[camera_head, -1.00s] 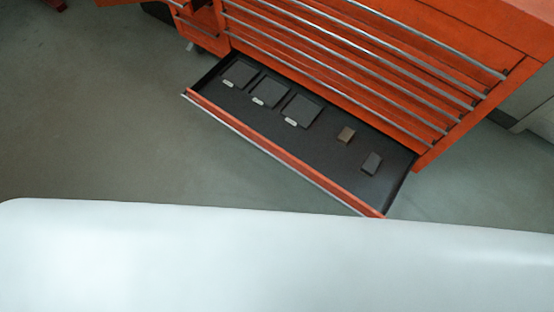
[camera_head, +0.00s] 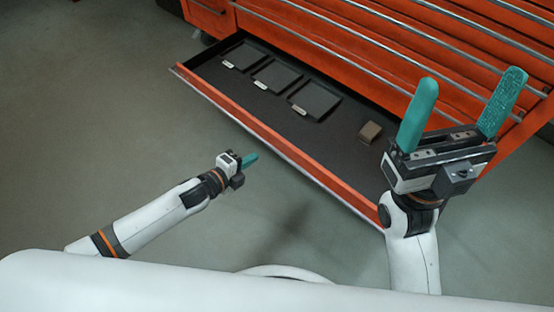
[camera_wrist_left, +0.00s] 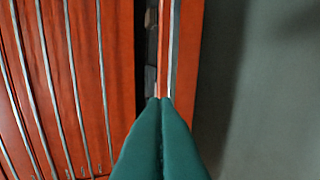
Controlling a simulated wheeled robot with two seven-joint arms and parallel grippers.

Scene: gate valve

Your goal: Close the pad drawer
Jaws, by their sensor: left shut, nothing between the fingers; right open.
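The pad drawer (camera_head: 235,98) is the bottom drawer of an orange tool chest and stands pulled out. Its orange front panel (camera_head: 275,145) with a metal edge faces me. Inside lie dark square pads with light tags (camera_head: 318,99) and a small brown block (camera_head: 370,132). My left gripper (camera_head: 250,160) is shut and empty, in front of the panel near its middle, apart from it in the head view. In the left wrist view its teal fingertips (camera_wrist_left: 163,100) appear over the panel edge; contact cannot be told. My right gripper (camera_head: 462,95) is open and empty, raised, and hides the drawer's right end.
The tool chest (camera_head: 345,45) has several shut drawers with long metal handles above the open one. A side cabinet (camera_head: 210,15) stands at its left. The grey floor (camera_head: 90,130) is clear at the left and in front of the drawer.

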